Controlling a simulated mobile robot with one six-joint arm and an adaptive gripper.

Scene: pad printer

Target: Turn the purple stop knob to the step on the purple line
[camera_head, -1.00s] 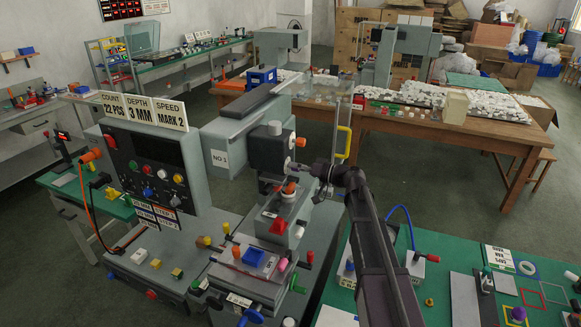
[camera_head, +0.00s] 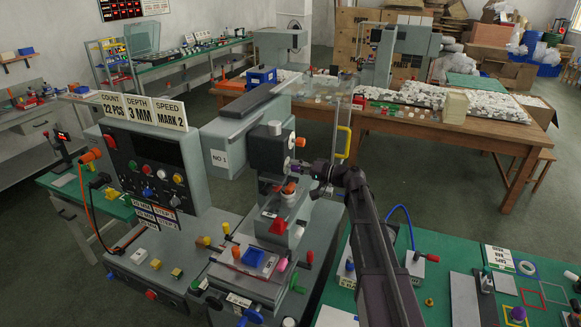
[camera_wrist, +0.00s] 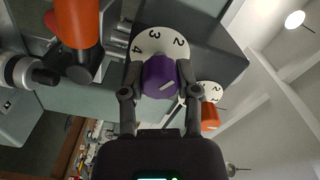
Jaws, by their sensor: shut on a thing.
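The purple stop knob (camera_wrist: 159,76) sits on a white round dial in the wrist view. The dial (camera_wrist: 152,39) bears the black numbers 2, 3 and 4. A pale mark shows on the knob's face. My gripper (camera_wrist: 159,86) is shut on the knob, with one finger on each side. In the head view my gripper (camera_head: 308,169) is at the right side of the printer head (camera_head: 268,150), and the knob is mostly hidden by it. A card of steps (camera_head: 157,214) is on the control panel; its small print and line colours are hard to read.
Beside the purple knob are an orange knob on another numbered dial (camera_wrist: 208,90) and a large orange part (camera_wrist: 77,25). Signs for count, depth and speed (camera_head: 143,108) top the panel. A clear guard with a yellow handle (camera_head: 344,141) stands close behind my wrist.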

